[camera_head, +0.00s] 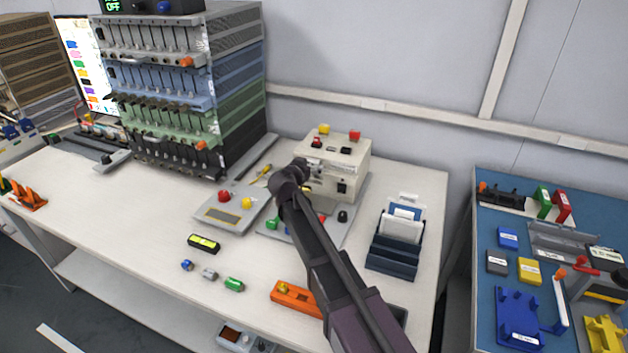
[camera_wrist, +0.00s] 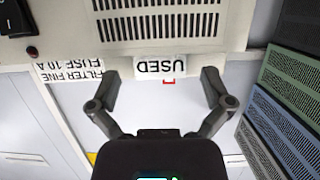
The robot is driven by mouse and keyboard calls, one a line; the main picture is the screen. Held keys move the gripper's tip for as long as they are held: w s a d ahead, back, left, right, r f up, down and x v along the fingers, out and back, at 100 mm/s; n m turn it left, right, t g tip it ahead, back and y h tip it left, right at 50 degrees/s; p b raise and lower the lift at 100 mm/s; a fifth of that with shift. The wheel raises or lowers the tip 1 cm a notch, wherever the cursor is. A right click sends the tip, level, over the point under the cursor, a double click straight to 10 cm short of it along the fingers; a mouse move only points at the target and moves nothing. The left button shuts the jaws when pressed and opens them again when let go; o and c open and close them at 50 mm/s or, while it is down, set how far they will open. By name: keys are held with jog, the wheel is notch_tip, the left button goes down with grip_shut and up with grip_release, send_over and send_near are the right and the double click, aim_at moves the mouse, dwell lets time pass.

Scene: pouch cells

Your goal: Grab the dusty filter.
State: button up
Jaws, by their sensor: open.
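The beige box (camera_head: 350,160) stands at the back of the white bench, with my gripper (camera_head: 310,166) close in front of it. In the wrist view, the beige housing has a dark slotted grille (camera_wrist: 160,22). A white label reading USED (camera_wrist: 167,65), upside down, lies below the grille. My gripper (camera_wrist: 161,75) is open, with one finger on each side of that label and nothing visibly held. I cannot make out a dusty filter for certain; the grille or my arm may hide it. Contact between fingers and housing cannot be told.
A label reading FILTER FINE FUSE 10 A (camera_wrist: 70,69) is left of my gripper. The cell rack (camera_head: 238,105) stands left of the box. A control panel (camera_head: 228,210) and a dark card holder (camera_head: 395,250) flank my arm.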

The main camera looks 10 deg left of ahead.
jog(key=shift+w+f, duration=0.2)
jog(key=shift+w, duration=0.35)
jog(key=c, duration=1.2)
